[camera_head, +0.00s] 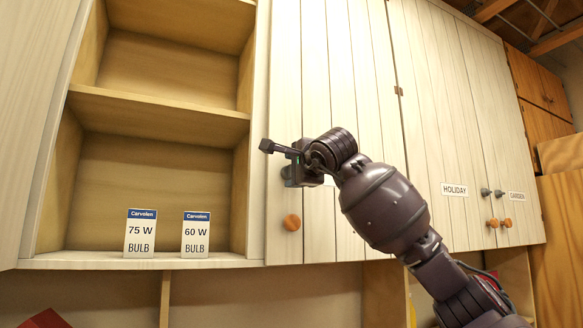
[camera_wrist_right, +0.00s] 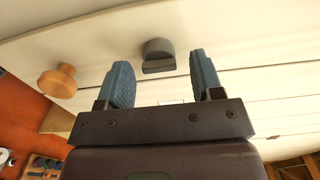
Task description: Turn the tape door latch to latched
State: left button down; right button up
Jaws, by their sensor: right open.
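The tape door latch (camera_wrist_right: 158,55) is a small dark grey round knob with a flat bar across its front, on the pale plank door (camera_head: 286,95). In the head view my right gripper (camera_head: 298,172) is at this door, above its round wooden knob (camera_head: 291,222), and hides the latch. In the right wrist view my right gripper (camera_wrist_right: 160,62) is open. Its two blue pads stand on either side of the latch with gaps, and I see no contact. How far the latch is turned I cannot tell. My left gripper is not in view.
An open shelf (camera_head: 150,263) at the left holds a 75 W bulb card (camera_head: 140,232) and a 60 W bulb card (camera_head: 195,235). Doors labelled HOLIDAY (camera_head: 454,189) and GARDEN (camera_head: 517,197) are at the right, with grey latches (camera_head: 486,192) and wooden knobs.

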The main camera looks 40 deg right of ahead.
jog(key=shift+x, duration=0.8)
jog(key=shift+c, duration=0.2)
jog(key=c, duration=0.9)
jog(key=shift+o, duration=0.2)
jog(key=shift+f, duration=0.1)
